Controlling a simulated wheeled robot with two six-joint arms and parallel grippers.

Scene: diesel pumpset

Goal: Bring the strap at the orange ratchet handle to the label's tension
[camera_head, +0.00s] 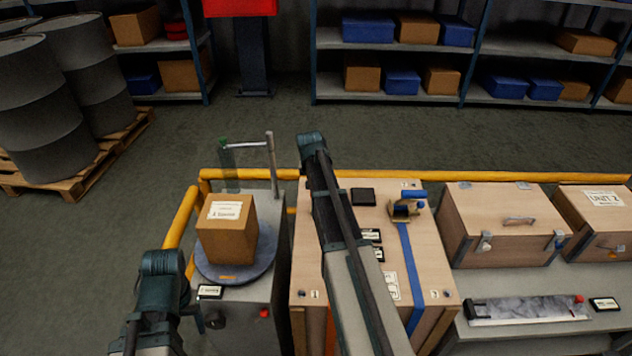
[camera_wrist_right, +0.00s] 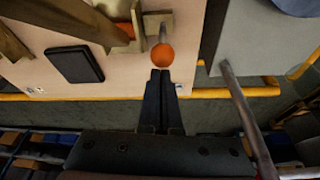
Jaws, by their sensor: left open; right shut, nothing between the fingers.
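The orange ratchet handle (camera_wrist_right: 163,57) shows as an orange ball on a short grey rod in the right wrist view. The rod joins a brass-coloured ratchet (camera_wrist_right: 126,42) on the wooden crate top. An orange strap (camera_head: 330,330) runs down the crate's front. My right arm hides the orange ratchet in the head view. My right gripper (camera_wrist_right: 162,76) is shut and empty, its tips right at the ball; contact is unclear. A white label (camera_head: 391,285) lies on the crate top, too small to read. My left gripper (camera_head: 158,290) is open at lower left, fingers barely visible.
A second ratchet (camera_head: 405,210) with a blue handle and blue strap (camera_head: 411,275) is on the same crate, near a black box (camera_head: 363,196). A turntable (camera_head: 235,270) carrying a carton (camera_head: 227,228) stands left. A yellow rail (camera_head: 480,176) runs behind.

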